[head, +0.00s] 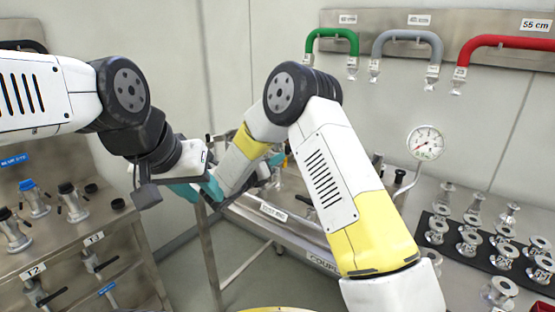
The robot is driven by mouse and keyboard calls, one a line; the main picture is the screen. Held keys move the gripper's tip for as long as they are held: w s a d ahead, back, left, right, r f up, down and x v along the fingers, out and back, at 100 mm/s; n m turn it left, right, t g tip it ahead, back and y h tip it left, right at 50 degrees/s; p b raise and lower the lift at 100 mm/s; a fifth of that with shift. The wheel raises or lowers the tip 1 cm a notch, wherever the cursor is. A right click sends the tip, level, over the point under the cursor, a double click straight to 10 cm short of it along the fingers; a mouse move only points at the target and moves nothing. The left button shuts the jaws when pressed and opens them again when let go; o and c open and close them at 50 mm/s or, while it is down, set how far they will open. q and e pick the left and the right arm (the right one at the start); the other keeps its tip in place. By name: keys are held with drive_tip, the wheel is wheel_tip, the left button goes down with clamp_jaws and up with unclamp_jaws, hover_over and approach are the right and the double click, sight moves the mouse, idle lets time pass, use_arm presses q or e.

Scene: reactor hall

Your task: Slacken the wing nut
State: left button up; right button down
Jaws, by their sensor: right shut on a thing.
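I cannot make out the wing nut; my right forearm and wrist cover the part of the bench where my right gripper is. My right gripper (272,168) shows only in part, as dark and teal bits behind the wrist, over the back bench. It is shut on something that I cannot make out. My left gripper (201,190) hangs left of my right wrist, with two teal fingers apart and nothing seen between them. It is close to my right wrist in the picture; I cannot tell whether they touch.
A steel bench (285,222) stands in the middle. A left bench (80,252) carries valve fittings and a blue-capped one (34,197). At right, a black mat (475,252) holds several metal flanges near a gauge (426,142). Green (331,36), grey (407,37) and red (505,42) hoses hang behind.

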drive_tip(key=n, duration=0.4)
drive_tip(key=f+n, duration=0.1)
drive_tip(key=n, duration=0.7)
drive_tip(key=shift+w+a+f, duration=0.3)
drive_tip(key=shift+a+f, duration=0.1)
idle(0.3)
drive_tip(key=c, duration=1.6)
unclamp_jaws()
drive_tip(key=v, duration=0.8)
